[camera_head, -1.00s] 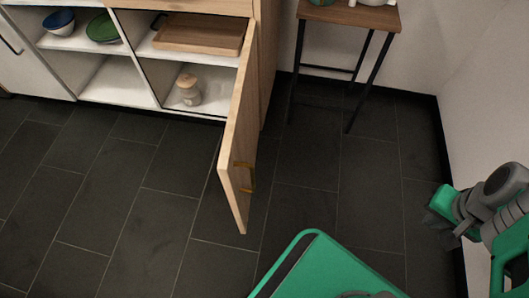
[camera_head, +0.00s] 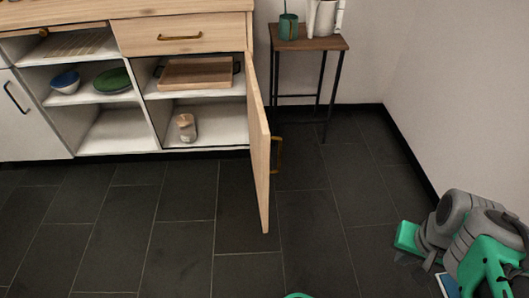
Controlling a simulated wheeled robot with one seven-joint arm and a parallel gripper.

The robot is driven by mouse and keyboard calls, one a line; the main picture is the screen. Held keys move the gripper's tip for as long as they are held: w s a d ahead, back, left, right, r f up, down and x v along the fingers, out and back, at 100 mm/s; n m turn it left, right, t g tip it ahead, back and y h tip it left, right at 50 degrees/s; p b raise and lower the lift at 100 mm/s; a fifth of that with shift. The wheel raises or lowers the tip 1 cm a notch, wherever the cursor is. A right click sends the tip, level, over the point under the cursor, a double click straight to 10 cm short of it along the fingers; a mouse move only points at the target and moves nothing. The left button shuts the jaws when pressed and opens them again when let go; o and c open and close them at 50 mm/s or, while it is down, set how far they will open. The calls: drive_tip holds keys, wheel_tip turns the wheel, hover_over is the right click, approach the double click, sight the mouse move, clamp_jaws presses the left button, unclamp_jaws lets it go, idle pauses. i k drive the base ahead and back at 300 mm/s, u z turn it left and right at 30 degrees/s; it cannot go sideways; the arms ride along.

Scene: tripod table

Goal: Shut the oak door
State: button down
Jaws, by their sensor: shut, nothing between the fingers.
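The oak door (camera_head: 259,150) stands wide open, swung out from the right side of the low cabinet toward me and seen nearly edge-on. Its brass handle (camera_head: 279,155) is on the right-hand face, toward the free edge. The opening of the cabinet (camera_head: 203,98) to the left of the door is uncovered. My gripper (camera_head: 404,256) is at the lower right, shut and empty, well to the right of the door and apart from it. Its fingers are small and dark against the floor, partly hidden by my green and grey arm links.
Inside the cabinet are a wooden tray (camera_head: 196,73) and a jar (camera_head: 186,127). A small side table (camera_head: 310,44) with a green cup (camera_head: 288,27) stands behind the door, to its right. The white wall (camera_head: 455,100) bounds the right. Dark floor between door and arm is clear.

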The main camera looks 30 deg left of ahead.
sight(262, 144)
drive_tip(key=u, duration=1.8)
